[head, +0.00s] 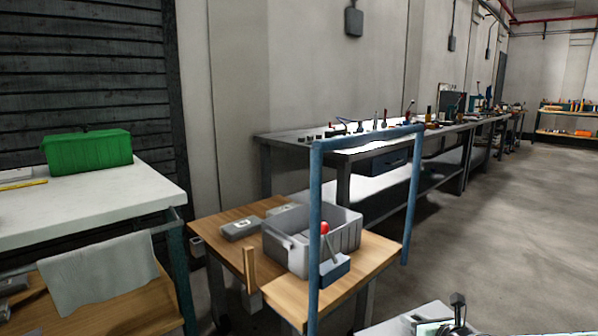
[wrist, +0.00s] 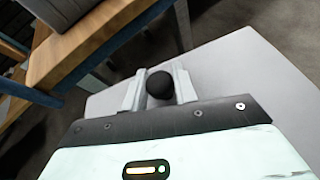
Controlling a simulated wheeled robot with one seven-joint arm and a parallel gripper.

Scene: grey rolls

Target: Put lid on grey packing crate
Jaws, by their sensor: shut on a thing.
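The grey packing crate (head: 298,259) stands open-topped on the wooden-topped table in the middle of the head view. The light grey lid (wrist: 235,70) is a flat panel with a round black knob (wrist: 160,84). In the wrist view my gripper (wrist: 158,88) is shut on the knob, one finger on each side. The lid and part of my gripper also show at the bottom right edge of the head view, to the right of the crate and apart from it. The rest of the lid is cut off there.
A blue upright frame (head: 315,200) rises at the table's front and right side. A green box (head: 88,151) is on the white bench. Floor is clear at right.

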